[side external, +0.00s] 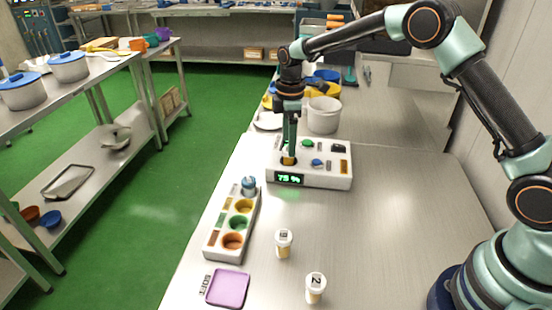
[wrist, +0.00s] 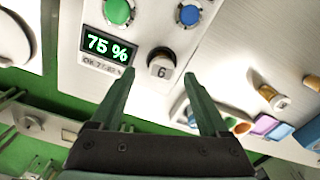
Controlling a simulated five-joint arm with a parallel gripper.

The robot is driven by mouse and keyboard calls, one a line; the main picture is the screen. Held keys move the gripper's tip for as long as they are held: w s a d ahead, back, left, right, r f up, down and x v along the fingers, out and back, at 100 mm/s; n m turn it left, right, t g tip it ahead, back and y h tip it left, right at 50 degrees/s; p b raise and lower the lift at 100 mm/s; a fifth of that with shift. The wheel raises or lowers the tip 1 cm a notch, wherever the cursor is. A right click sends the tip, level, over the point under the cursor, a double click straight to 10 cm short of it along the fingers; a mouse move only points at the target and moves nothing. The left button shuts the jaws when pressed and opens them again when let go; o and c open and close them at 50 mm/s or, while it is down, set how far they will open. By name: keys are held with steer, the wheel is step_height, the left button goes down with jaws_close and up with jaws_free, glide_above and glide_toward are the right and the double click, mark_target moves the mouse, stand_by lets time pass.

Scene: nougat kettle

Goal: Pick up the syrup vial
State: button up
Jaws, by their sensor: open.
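My gripper (wrist: 159,75) is open, its two fingers either side of a capped vial marked 6 (wrist: 161,66). The vial stands at the white control box (wrist: 110,72), beside the 75 % display. In the side view my gripper (side external: 289,155) points down over the box's left part, and the vial's amber body (side external: 288,160) shows at the fingertips. Contact between fingers and vial cannot be told. Two more white-capped vials stand on the table: one near the middle (side external: 284,243) and one marked 2 (side external: 316,289). No readable label says which vial holds syrup.
A white rack (side external: 212,240) with yellow, green and orange wells stands front left of the box; a blue-topped item (side external: 249,185) is at its far end. A purple tray (side external: 228,288) lies near the front. A white bucket (side external: 323,115) stands behind. The table's right side is clear.

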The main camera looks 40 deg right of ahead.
step_height(320, 180, down, 3)
steer(key=shift+s+a+f, duration=0.1)
steer(key=shift+f, duration=0.1)
jaws_close()
steer(key=shift+r, duration=0.2)
